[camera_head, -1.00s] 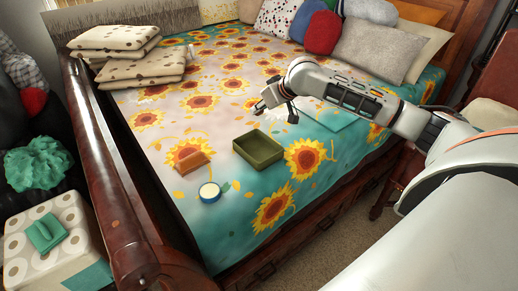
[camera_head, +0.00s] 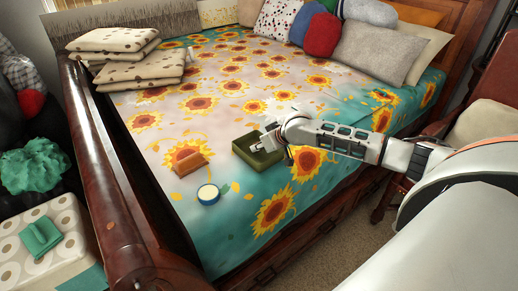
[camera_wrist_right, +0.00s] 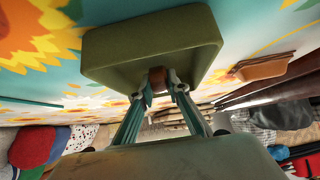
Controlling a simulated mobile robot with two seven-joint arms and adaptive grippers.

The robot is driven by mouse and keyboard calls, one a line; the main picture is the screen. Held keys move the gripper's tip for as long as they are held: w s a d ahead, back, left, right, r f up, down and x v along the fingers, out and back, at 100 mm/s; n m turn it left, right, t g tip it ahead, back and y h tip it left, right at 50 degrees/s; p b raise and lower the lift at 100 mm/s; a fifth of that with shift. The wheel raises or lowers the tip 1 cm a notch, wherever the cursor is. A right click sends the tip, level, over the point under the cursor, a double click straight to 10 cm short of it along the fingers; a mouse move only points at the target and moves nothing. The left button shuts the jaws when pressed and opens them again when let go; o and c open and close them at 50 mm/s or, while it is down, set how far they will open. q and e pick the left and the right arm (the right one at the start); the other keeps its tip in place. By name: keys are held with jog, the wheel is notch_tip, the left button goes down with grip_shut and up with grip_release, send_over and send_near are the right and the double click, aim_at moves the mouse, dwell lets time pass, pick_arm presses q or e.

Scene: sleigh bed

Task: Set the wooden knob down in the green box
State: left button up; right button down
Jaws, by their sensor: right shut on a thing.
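The green box (camera_head: 243,155) sits on the sunflower bedspread near the middle of the bed. It also fills the upper part of the right wrist view (camera_wrist_right: 112,45), its open inside facing the camera. My right gripper (camera_head: 260,147) is at the box's opening, in from the right. In the right wrist view its fingertips (camera_wrist_right: 158,84) are shut on the wooden knob (camera_wrist_right: 157,79), a small brown piece. The knob is at or just inside the box's opening; I cannot tell whether it touches the floor. In the head view the gripper hides the knob. My left gripper is not in view.
An orange-brown block (camera_head: 190,164) and a blue-rimmed round roll (camera_head: 208,194) lie left of the box. Folded spotted cushions (camera_head: 135,70) are at the far left, pillows (camera_head: 375,50) at the headboard. The wooden footboard (camera_head: 100,170) bounds the left side.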

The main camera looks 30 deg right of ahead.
jog(key=shift+f, duration=0.3)
jog(key=shift+f, duration=0.15)
jog(key=c, duration=1.9)
grip_release()
jog(key=shift+r, duration=0.2)
jog(key=p+v, duration=0.2)
jog(key=v, duration=1)
